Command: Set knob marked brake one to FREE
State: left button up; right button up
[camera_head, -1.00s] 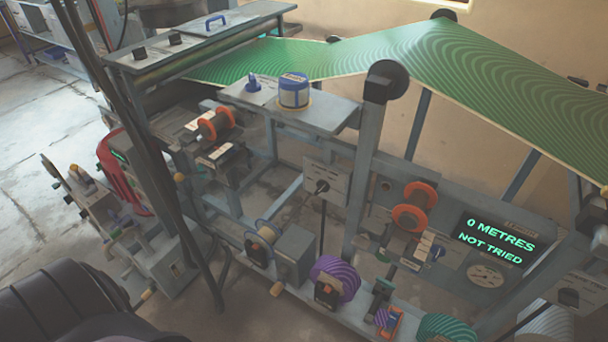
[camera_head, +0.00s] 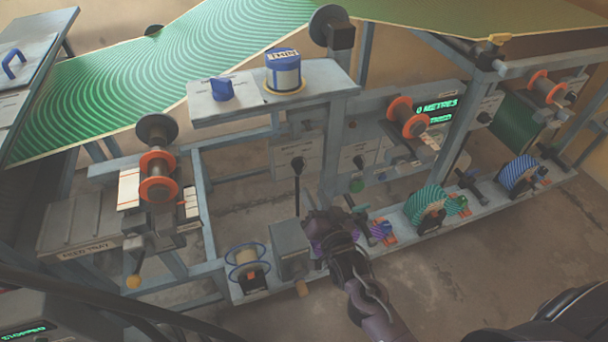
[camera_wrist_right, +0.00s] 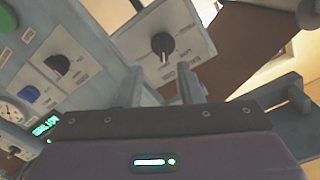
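A black knob (camera_wrist_right: 162,46) sits on a pale plate with small lettering, just beyond my right gripper (camera_wrist_right: 160,82). A second black knob (camera_wrist_right: 57,64) is on the panel to its left. I cannot read which one is marked brake one. In the head view two dark knobs show on pale plates, one at the left (camera_head: 298,163) and one at the right (camera_head: 358,161). My right gripper (camera_head: 322,220) is below these plates, in front of the purple reel. In the wrist view its fingers stand apart with nothing between them. My left gripper is not in view.
A grey box (camera_head: 290,246) and a pale reel (camera_head: 246,270) stand left of my right gripper. A green reel (camera_head: 428,206) and a blue reel (camera_head: 518,175) stand to its right. A shelf (camera_head: 225,106) overhangs above. Open floor lies at the front right.

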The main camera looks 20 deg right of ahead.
aim_at(302, 170)
jog(key=w, duration=0.7)
jog(key=shift+a+r, duration=0.2)
jog(key=shift+r, duration=0.05)
jog(key=shift+w, duration=0.4)
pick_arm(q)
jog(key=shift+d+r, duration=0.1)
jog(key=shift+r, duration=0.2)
pick_arm(e)
grip_shut()
